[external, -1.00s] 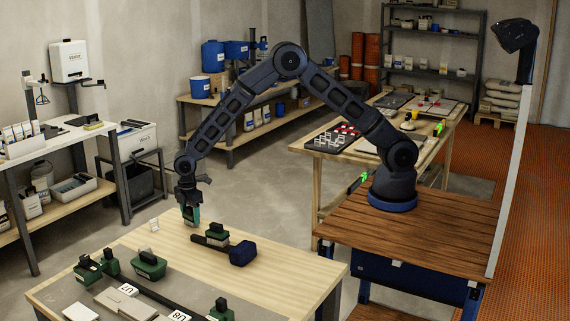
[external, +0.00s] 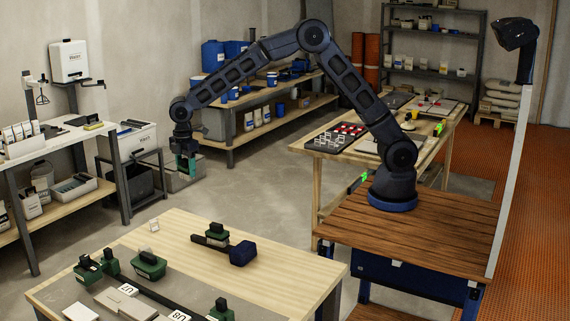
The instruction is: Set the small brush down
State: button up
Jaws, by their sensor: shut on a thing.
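My gripper (external: 187,172) is shut on a small teal-green thing (external: 186,164) at the left of the arm. It is held in the air beyond the back edge of the near wooden table (external: 190,228). The thing is small and partly hidden by the jaws, so I cannot tell for certain that it is the small brush. A pale grey boxy shape shows around and below the gripper tip; I cannot tell what it is.
The table holds several green blocks with black handles (external: 149,264), a dark blue mallet-like head (external: 242,253) on a black bar, a small white clip (external: 154,225) and grey tiles (external: 116,298). Bare wood lies around the clip. A white-topped bench (external: 75,135) stands at left.

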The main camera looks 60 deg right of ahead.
jog(key=shift+r, duration=0.45)
jog(key=shift+s+a, duration=0.2)
jog(key=shift+a, duration=0.1)
jog(key=s+a+n, duration=0.2)
jog(key=s+a, duration=2.5)
jog(key=s, duration=0.5)
jog(key=f, duration=1.9)
jog(key=shift+w+a+f, duration=0.2)
jog(key=shift+a+f, duration=0.05)
jog(key=shift+f, duration=0.15)
jog(key=o, duration=1.2)
jog(key=shift+f, duration=0.15)
notch_tip(320, 180, up, 12)
jog(key=shift+r, duration=0.15)
